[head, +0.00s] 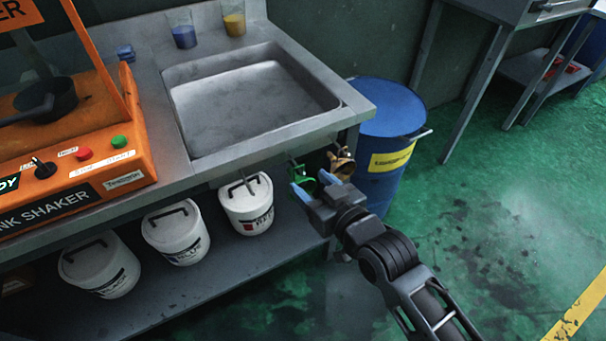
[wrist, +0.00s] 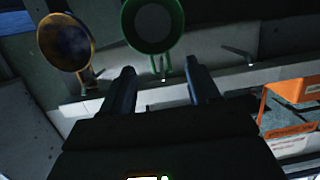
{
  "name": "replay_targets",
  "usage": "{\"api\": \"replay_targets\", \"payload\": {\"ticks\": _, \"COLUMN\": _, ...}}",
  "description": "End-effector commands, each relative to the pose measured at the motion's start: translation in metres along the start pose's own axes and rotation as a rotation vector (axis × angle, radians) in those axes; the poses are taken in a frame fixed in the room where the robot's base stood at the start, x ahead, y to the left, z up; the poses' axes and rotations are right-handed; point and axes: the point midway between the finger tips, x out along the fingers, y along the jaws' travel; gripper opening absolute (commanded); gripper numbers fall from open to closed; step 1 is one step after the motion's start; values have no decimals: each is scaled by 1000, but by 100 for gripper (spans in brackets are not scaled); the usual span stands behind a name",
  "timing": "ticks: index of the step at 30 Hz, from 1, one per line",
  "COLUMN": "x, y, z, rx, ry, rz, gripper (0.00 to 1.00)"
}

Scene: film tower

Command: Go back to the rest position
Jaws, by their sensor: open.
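My gripper (head: 312,188) is open and empty in the head view, in front of the counter's right front corner. In the wrist view its two fingers (wrist: 158,88) stand apart with nothing between them. A green ladle-like cup (head: 302,180) hangs just behind the fingertips in the head view, and it also shows in the wrist view (wrist: 152,27). A brass-coloured one (head: 342,162) hangs to its right, and in the wrist view it is at upper left (wrist: 66,42). I cannot tell from the head view whether the gripper touches the green cup.
A steel counter with a sink (head: 255,100) is behind. An orange ink shaker (head: 75,150) is at left. White buckets (head: 247,205) stand on the lower shelf. A blue drum (head: 388,115) stands close behind my gripper. The green floor (head: 480,230) at right is open.

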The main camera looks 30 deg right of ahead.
Motion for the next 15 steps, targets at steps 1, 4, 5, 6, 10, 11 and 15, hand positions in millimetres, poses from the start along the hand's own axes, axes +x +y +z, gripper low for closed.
{"api": "replay_targets", "payload": {"ticks": 1, "x": -3, "y": 0, "z": 0, "rx": 0, "ry": -1, "rz": 0, "gripper": 61}}
{"api": "replay_targets", "payload": {"ticks": 4, "x": -6, "y": 0, "z": 0, "rx": 0, "ry": -1, "rz": 0, "gripper": 61}}
{"api": "replay_targets", "payload": {"ticks": 5, "x": -6, "y": 0, "z": 0, "rx": 0, "ry": 0, "rz": 0, "gripper": 61}}
{"api": "replay_targets", "payload": {"ticks": 6, "x": -6, "y": 0, "z": 0, "rx": 0, "ry": 0, "rz": 0, "gripper": 61}}
{"api": "replay_targets", "payload": {"ticks": 10, "x": -11, "y": 0, "z": 2, "rx": 0, "ry": -2, "rz": 2, "gripper": 61}}
{"api": "replay_targets", "payload": {"ticks": 11, "x": -14, "y": 1, "z": 4, "rx": -1, "ry": -2, "rz": 3, "gripper": 61}}
{"api": "replay_targets", "payload": {"ticks": 15, "x": -51, "y": 3, "z": 18, "rx": -8, "ry": -11, "rz": 12, "gripper": 61}}
